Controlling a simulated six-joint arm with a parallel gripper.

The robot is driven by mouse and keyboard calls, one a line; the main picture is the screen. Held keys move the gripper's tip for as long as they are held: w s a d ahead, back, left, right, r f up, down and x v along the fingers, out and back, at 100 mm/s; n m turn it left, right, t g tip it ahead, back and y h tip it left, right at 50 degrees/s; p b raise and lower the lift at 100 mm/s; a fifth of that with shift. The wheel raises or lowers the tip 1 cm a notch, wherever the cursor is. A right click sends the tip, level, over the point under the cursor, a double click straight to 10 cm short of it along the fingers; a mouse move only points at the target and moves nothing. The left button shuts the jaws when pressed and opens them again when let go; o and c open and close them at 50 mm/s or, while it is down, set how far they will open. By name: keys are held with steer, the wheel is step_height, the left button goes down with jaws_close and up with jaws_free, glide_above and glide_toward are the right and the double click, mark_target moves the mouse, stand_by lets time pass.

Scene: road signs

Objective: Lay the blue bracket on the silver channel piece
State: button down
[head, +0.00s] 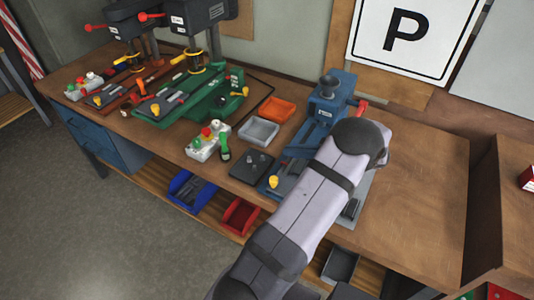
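I cannot make out a separate blue bracket in the head view. A blue bench press (328,108) stands on the wooden workbench (420,170), partly behind my arm, and its blue base shows to the left of the arm. I cannot pick out the silver channel piece with certainty. A small dark grey piece (351,209) lies on a light grey plate just right of my arm. My arm reaches up from the bottom of the view over the press area. My gripper is hidden behind my arm, so its fingers and anything in them do not show.
An orange tray (277,111), a grey tray (259,131), a dark block with pegs (252,166) and a button box (208,141) stand left of the press. Green machinery (195,105) is farther left. The bench's right side is clear. Bins (188,190) sit below.

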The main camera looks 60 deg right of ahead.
mark_target(297, 172)
steer(key=shift+s+d+r, duration=0.1)
steer(key=shift+s+d, duration=0.25)
steer(key=shift+s, duration=0.45)
steer(key=shift+f, duration=0.2)
steer(key=shift+f+b, duration=2.7)
steer(key=shift+f, duration=0.7)
steer(key=c, duration=1.9)
jaws_free()
